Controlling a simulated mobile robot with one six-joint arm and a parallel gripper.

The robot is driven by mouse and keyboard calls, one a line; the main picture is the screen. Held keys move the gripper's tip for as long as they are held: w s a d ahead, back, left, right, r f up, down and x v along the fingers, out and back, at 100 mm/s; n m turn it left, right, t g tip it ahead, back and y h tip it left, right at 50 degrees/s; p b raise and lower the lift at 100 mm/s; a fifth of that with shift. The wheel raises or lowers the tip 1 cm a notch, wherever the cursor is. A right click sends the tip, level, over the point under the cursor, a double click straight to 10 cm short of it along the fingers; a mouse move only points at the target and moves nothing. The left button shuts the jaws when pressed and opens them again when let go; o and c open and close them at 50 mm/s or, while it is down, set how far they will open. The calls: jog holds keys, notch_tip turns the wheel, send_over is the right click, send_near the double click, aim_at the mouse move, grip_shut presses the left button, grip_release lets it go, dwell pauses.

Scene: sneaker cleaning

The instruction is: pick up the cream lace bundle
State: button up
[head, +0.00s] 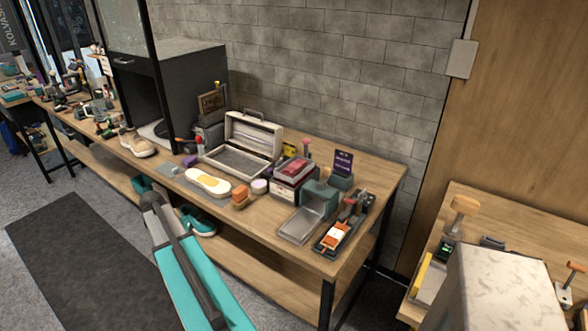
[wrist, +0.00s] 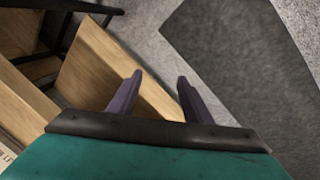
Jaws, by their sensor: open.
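I cannot pick out the cream lace bundle for sure in either view. My gripper (wrist: 156,84) is open in the wrist view. Its two dark purple fingers are spread with nothing between them, above the grey floor and a wooden board's edge. In the head view my teal arm reaches up from the bottom, in front of the long wooden bench (head: 262,216). An open cream case (head: 252,133) stands on the bench beside a cream and yellow sole-shaped piece (head: 208,184).
A grey tray (head: 301,222) and a dark tool tray (head: 340,234) lie near the bench's right end. Teal shoes (head: 197,220) sit on the lower shelf. A dark mat (head: 70,262) covers floor at left. A second bench (head: 500,215) stands at right.

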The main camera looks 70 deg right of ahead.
jog(key=s+d+r+m, duration=0.1)
jog(key=s+d+r, duration=0.1)
jog(key=d+r, duration=0.4)
jog(key=s+d+r+m+h, duration=0.1)
jog(key=s+d+r, duration=0.2)
jog(key=d+r, duration=0.3)
jog(key=s+d+r+m+t, duration=0.1)
jog(key=s+d+r+m, duration=0.1)
jog(key=d+r, duration=0.4)
jog(key=shift+s+d+r+h, duration=0.15)
jog(key=shift+s+d, duration=0.1)
jog(key=shift+d, duration=0.25)
jog(key=shift+s+d+r+h, duration=0.15)
jog(key=shift+s+d, duration=0.1)
jog(key=shift+d, duration=0.2)
jog(key=s+d+r+m+h+p, duration=0.1)
jog(key=s+d+r+m, duration=0.2)
jog(key=s+d+r, duration=0.8)
jog(key=s+r, duration=0.2)
jog(key=s, duration=0.1)
jog(key=shift+s+r, duration=0.25)
jog(key=shift+s, duration=0.1)
jog(key=shift+f, duration=0.15)
jog(key=shift+p+x, duration=1.1)
jog(key=shift+x, duration=3.05)
jog(key=shift+d, duration=0.2)
